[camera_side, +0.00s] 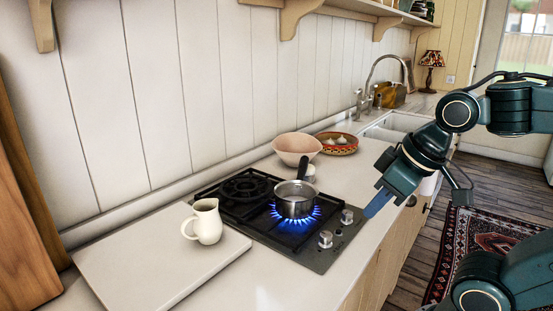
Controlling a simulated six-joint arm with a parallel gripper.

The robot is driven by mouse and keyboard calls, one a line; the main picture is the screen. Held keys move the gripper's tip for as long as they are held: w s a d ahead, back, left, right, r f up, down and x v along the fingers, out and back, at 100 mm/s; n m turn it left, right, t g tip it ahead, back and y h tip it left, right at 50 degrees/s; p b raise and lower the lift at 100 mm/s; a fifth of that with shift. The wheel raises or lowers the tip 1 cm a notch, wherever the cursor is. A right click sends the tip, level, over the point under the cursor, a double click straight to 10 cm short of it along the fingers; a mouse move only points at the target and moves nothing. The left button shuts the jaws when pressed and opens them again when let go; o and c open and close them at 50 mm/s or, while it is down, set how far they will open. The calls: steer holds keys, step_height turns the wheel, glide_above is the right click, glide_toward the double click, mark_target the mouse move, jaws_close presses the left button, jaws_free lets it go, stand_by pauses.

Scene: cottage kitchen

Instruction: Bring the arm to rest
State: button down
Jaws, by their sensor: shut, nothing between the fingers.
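My gripper (377,203) is at the right of the stove, over the front edge of the counter. Its blue fingers are shut with nothing between them, and they point down and to the left. My arm reaches in from the right side of the picture. The fingertips are near the stove's right corner and a knob; I cannot tell whether they touch anything.
A saucepan (295,199) stands on a lit burner of the gas stove (255,222), its flame blue. A cream jug (206,222) stands on a white board (150,262) at the left. A pink bowl (297,148) and a patterned bowl (337,144) sit behind. The sink (395,126) is farther back.

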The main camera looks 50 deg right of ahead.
steer(key=shift+s+a+r, duration=0.15)
steer(key=shift+s, duration=0.6)
